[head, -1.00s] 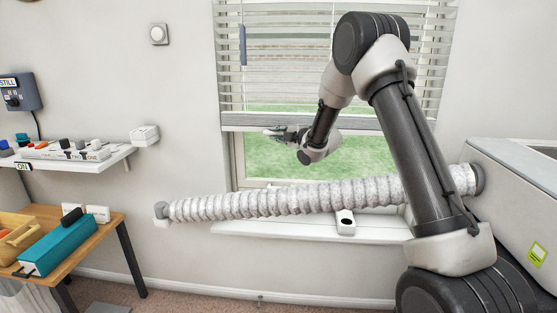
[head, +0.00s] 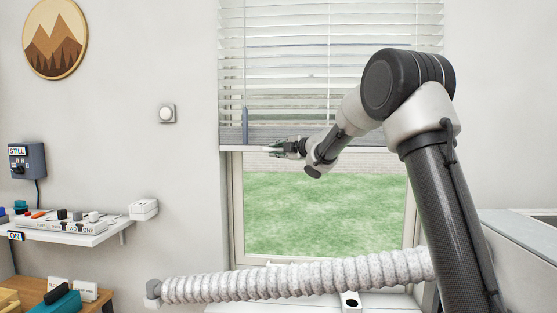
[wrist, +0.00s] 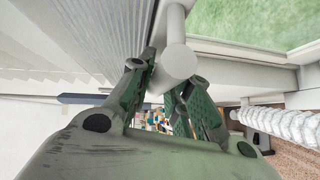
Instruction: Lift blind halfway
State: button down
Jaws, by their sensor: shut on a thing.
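The white slatted blind (head: 330,70) hangs over the upper part of the window, its slats bunched closer at the grey bottom band. Its bottom rail (head: 375,149) is level, with open glass below it. My gripper (head: 285,148) is at the left part of this rail, reached from the right by my arm. In the wrist view my gripper (wrist: 163,80) has its greenish fingers shut on a pale round-ended bar (wrist: 178,60) at the blind's lower edge. The exact contact is partly hidden by the fingers.
A blue-grey wand (head: 245,125) hangs beside the blind's left side. A ribbed pale hose (head: 290,280) crosses low in front of the window. A shelf (head: 75,235) with controls is at left. The wall between shelf and window is mostly clear.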

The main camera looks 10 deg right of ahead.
jog(key=shift+r, duration=0.1)
jog(key=c, duration=1.3)
grip_release()
jog(key=v, duration=1.2)
